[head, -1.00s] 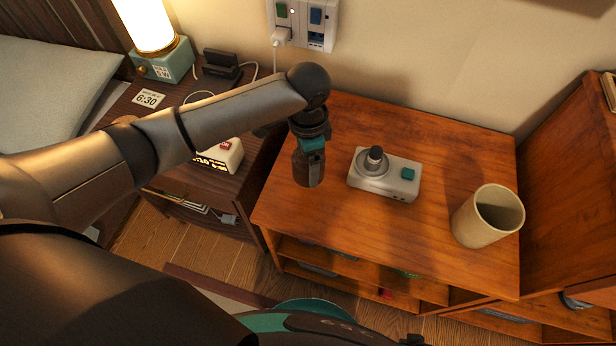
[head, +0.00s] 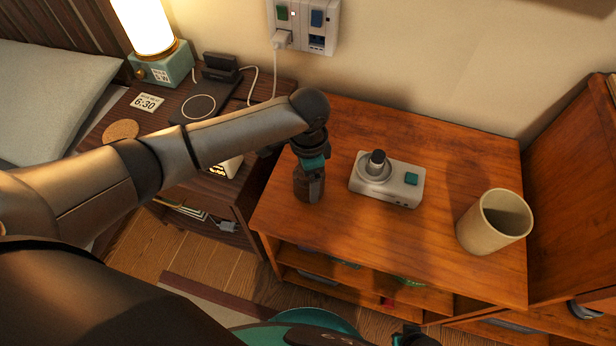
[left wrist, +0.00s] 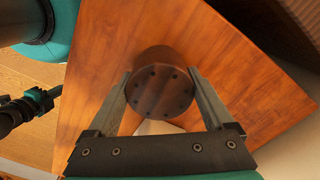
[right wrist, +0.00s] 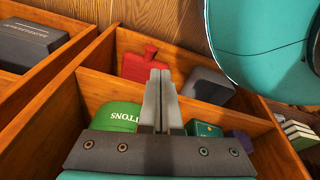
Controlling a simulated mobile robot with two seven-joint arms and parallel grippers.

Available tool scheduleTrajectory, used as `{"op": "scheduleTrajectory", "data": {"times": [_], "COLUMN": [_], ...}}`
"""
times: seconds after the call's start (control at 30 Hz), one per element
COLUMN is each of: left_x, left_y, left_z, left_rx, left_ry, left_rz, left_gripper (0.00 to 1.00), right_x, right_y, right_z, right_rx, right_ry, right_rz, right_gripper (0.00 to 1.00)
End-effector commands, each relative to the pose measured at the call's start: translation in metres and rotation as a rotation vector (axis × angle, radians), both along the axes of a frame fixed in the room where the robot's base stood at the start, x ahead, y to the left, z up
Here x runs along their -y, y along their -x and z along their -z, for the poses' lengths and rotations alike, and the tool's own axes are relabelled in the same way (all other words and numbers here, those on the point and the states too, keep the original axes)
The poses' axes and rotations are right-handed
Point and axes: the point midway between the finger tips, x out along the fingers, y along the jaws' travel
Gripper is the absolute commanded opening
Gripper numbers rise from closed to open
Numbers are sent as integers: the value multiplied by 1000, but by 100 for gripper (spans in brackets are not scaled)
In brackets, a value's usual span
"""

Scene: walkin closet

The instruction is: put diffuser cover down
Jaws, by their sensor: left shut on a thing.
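The diffuser cover (head: 304,187) is a dark brown cylinder with a ring of small holes in its top. My left gripper (head: 312,180) is shut on it, one finger on each side, over the left part of the wooden cabinet top (head: 430,140). The cover (left wrist: 163,92) also shows between the fingers in the left wrist view. It looks upright and at or just above the wood; I cannot tell if it touches. The white diffuser base (head: 387,180), with a dark nozzle and teal button, stands to its right. My right gripper (right wrist: 158,105) is shut and empty before the cabinet's open shelves.
A beige cup (head: 493,222) stands at the right of the cabinet top. The wood behind the base is clear. A nightstand (head: 165,110) with a lamp (head: 160,60) is at the left.

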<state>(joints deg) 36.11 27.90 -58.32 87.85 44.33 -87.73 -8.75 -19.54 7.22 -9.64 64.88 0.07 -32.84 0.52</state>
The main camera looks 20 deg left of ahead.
Motion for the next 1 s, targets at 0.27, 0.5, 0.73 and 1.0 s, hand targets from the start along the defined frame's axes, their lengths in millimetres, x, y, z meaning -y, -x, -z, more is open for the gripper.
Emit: {"op": "scheduleTrajectory", "data": {"times": [0.27, 0.5, 0.73, 1.0], "left_x": [0, 0, 0, 0], "left_y": [0, 0, 0, -1], "left_z": [3, 3, -5, -31], "left_rx": [0, -1, 0, 1], "left_ry": [0, -1, 0, -1], "left_rz": [0, 0, -1, -1], "left_gripper": [92, 100, 100, 100], "right_x": [0, 0, 0, 15], "right_y": [1, 0, 0, 21], "right_z": [0, 0, -1, 10], "right_rx": [0, 0, 5, -5], "right_ry": [0, 0, -1, 14], "right_rz": [0, 0, 0, -1], "right_gripper": [0, 0, 0, 0]}}
